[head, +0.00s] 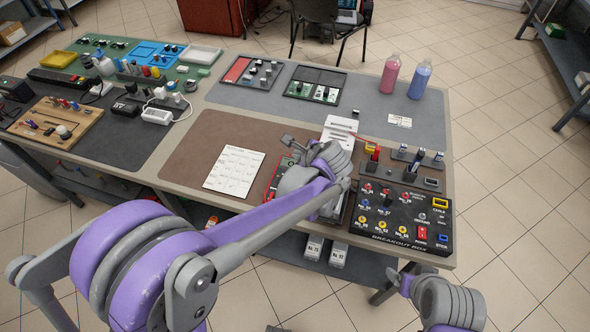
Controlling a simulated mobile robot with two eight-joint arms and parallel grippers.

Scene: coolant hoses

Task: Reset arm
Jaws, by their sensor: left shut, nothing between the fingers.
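My left arm reaches in from the left across the front of the workbench (459,240). Its left gripper (288,141) is small in the head view, shut and empty, above the brown mat (200,147). The wrist hides part of a red-and-grey device (278,178) below it. Part of my right arm shows at the bottom right, off the bench's front edge; the state of its gripper (394,277) cannot be made out. No coolant hose can be made out.
A black breakout box (395,244) sits at the front right. A white printed sheet (234,171) lies left of the wrist. A pink bottle (390,75) and a blue bottle (420,79) stand at the back right. The grey mat (240,96) has bare room.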

